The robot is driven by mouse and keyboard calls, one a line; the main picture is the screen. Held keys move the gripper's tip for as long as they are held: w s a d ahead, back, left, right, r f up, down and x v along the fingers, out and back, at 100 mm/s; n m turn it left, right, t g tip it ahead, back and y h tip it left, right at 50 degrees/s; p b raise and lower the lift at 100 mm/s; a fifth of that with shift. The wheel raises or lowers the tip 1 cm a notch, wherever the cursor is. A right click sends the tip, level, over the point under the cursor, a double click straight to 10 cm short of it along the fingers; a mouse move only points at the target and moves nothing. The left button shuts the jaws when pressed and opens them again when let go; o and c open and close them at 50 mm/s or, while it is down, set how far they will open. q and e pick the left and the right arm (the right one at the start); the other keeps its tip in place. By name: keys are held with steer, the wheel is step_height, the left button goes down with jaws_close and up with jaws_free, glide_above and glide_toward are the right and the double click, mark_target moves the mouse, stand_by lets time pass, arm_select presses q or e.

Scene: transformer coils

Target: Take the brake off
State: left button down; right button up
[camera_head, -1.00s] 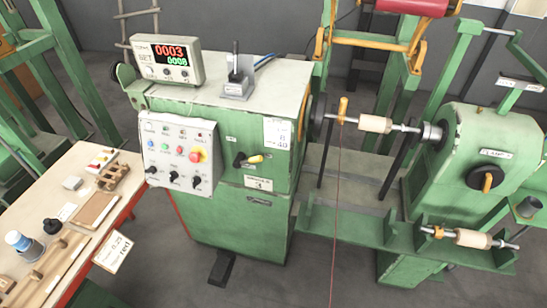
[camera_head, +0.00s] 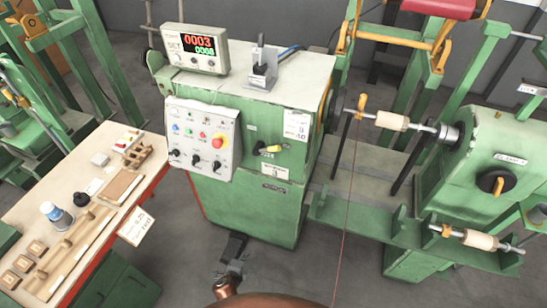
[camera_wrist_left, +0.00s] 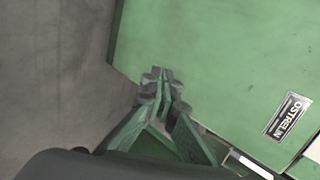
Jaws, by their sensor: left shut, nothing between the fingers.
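The green winding machine (camera_head: 243,205) stands in the middle of the head view. A black rotary handle with a yellow grip (camera_head: 272,149) is on its front. An upright dark lever (camera_head: 261,52) stands in a grey bracket on its top. I cannot tell which control is the brake. My right gripper is out of view.
A control panel (camera_head: 204,138) with knobs and a red button is on the machine's front. A workbench (camera_head: 58,190) with small parts stands at left. A spool (camera_head: 392,121) sits on the spindle at right, with a red wire hanging in front. Grey floor is open between.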

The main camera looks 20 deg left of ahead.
arm_select(q)
steer(key=w+d+r+m+t+p, duration=0.1)
steer(key=w+d+r+m+t, duration=0.2)
steer(key=r, duration=1.1)
steer(key=w+d+r+m+t, duration=0.2)
steer(key=w+d+r+m, duration=0.1)
steer(key=r, duration=1.1)
steer(key=w+d+r+m+t+h+p, duration=0.1)
steer(key=w+d+r+m+t, duration=0.2)
steer(key=r, duration=1.1)
steer(key=w+m, duration=0.2)
steer(key=m, duration=0.1)
steer(key=shift+t+p, duration=0.3)
steer(key=shift+p, duration=0.05)
steer(key=shift+w, duration=0.1)
steer(key=w+a+r+p, duration=0.1)
steer(key=w+r+p, duration=0.2)
steer(key=w, duration=0.8)
steer(key=shift+a+r, duration=0.3)
steer(key=shift+a, duration=0.05)
steer(key=shift+s+a+r+p, duration=0.1)
steer(key=shift+s+r+p, duration=0.05)
steer(key=shift+p, duration=0.2)
